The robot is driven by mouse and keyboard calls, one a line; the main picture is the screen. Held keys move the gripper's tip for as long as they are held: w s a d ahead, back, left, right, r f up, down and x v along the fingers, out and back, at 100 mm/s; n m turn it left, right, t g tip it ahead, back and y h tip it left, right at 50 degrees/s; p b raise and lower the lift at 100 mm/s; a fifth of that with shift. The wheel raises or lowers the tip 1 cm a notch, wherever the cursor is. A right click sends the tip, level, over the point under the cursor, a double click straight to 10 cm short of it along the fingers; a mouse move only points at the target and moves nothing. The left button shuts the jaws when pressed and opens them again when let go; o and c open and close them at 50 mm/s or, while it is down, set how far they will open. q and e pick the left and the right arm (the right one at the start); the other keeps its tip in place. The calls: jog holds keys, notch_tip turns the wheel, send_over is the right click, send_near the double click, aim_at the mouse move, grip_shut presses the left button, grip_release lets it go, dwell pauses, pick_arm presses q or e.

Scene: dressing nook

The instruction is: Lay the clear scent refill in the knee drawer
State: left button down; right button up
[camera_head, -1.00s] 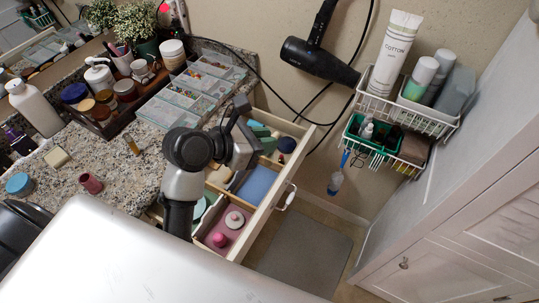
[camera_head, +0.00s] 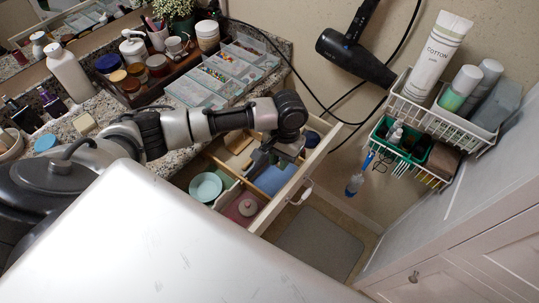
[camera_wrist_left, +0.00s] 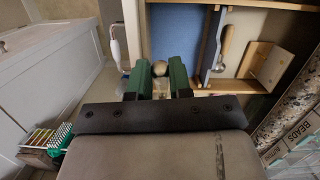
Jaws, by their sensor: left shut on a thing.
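My left gripper (camera_head: 262,160) reaches over the open knee drawer (camera_head: 292,200). In the left wrist view my left gripper (camera_wrist_left: 162,82) has its two green fingers shut on a small clear piece with a round, pale gold top (camera_wrist_left: 159,68), which looks like the clear scent refill. Its lower part is mostly hidden by the fingers. The fingers are over or beside the blue-lined compartment (camera_head: 274,181); their height above it is hard to tell. The drawer's wooden wall (camera_wrist_left: 143,35) also shows in the left wrist view. My right gripper is not in view.
The drawer also holds a teal dish (camera_head: 205,187), a pink section (camera_head: 240,209) and wooden items (camera_wrist_left: 265,62). A clear organiser (camera_head: 215,80) stands on the granite counter. A wire basket (camera_head: 440,112) hangs on the wall at right. Grey mat (camera_head: 320,245) lies on the floor.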

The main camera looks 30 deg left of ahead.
pick_arm(q)
jog(key=shift+m+t, duration=0.3)
jog(key=shift+m, duration=0.3)
jog(key=a+f+b, duration=0.1)
jog(key=f+b, duration=0.1)
jog(key=a+f+b, duration=0.1)
jog(key=f+b, duration=0.1)
jog(key=a+f+b, duration=0.1)
jog(key=f+b, duration=0.1)
jog(key=shift+f+b, duration=0.25)
jog(key=shift+b, duration=0.1)
jog(key=shift+f, duration=1.5)
jog(key=c, duration=1)
grip_release()
jog(key=shift+o, duration=0.2)
jog(key=shift+r, duration=0.1)
